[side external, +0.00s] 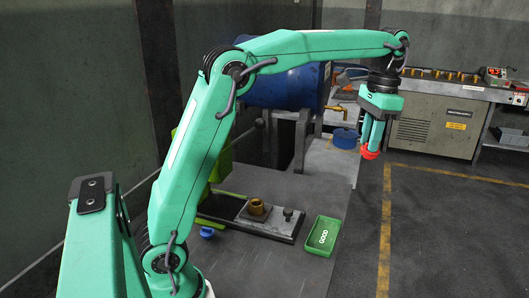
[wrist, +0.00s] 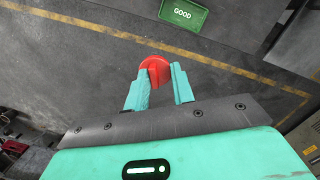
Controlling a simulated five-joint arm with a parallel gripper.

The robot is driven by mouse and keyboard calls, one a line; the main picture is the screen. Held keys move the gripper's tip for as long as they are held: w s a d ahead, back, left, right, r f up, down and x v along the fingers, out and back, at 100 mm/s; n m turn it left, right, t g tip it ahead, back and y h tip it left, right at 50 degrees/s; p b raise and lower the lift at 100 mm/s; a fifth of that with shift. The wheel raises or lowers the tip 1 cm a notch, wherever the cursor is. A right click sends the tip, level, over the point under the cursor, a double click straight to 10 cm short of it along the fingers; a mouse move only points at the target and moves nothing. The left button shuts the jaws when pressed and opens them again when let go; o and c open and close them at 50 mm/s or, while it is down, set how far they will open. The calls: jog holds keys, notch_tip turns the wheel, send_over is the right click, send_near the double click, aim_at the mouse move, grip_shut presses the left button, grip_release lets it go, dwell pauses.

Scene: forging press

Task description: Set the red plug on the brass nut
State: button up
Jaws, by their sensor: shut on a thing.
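My gripper (side external: 373,143) is shut on the red plug (side external: 369,153) and holds it in the air at the right of the side view, pointing down. In the wrist view the red plug (wrist: 155,70) shows between the fingertips, and my gripper (wrist: 161,72) covers part of it. The brass nut (side external: 257,208) stands on a dark and grey plate on the bench, left of and well below the plug in the side view. I do not see the nut in the wrist view.
A green tray marked GOOD (side external: 321,236) lies right of the nut; it also shows in the wrist view (wrist: 184,14). A dark knob (side external: 288,213) stands beside the nut. A small blue part (side external: 207,232) lies to its left. A blue tank (side external: 285,82) is behind.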

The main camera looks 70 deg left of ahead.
jog(key=s+a+f+n, duration=0.5)
jog(key=a+f+n, duration=0.2)
jog(key=a+n, duration=0.2)
jog(key=s+a+f+n+t, duration=0.1)
jog(key=s+a+f+n, duration=0.5)
jog(key=a+n, duration=0.3)
jog(key=shift+a+f+t, duration=0.3)
jog(key=shift+a+f, duration=0.3)
jog(key=shift+a, duration=0.45)
jog(key=s+a+f+n, duration=0.1)
jog(key=s+n, duration=0.1)
jog(key=s+a+f+n, duration=0.1)
jog(key=s+f+n, duration=0.1)
jog(key=s+n, duration=0.1)
jog(key=s+a+f+n+y, duration=0.1)
jog(key=s+a+f+n, duration=0.1)
jog(key=shift+s+n, duration=0.3)
jog(key=shift+s, duration=0.05)
jog(key=shift+d+f, duration=0.1)
jog(key=shift+f, duration=0.05)
jog(key=shift+f, duration=1.9)
jog(key=shift+d+h, duration=0.15)
jog(key=shift+h, duration=0.25)
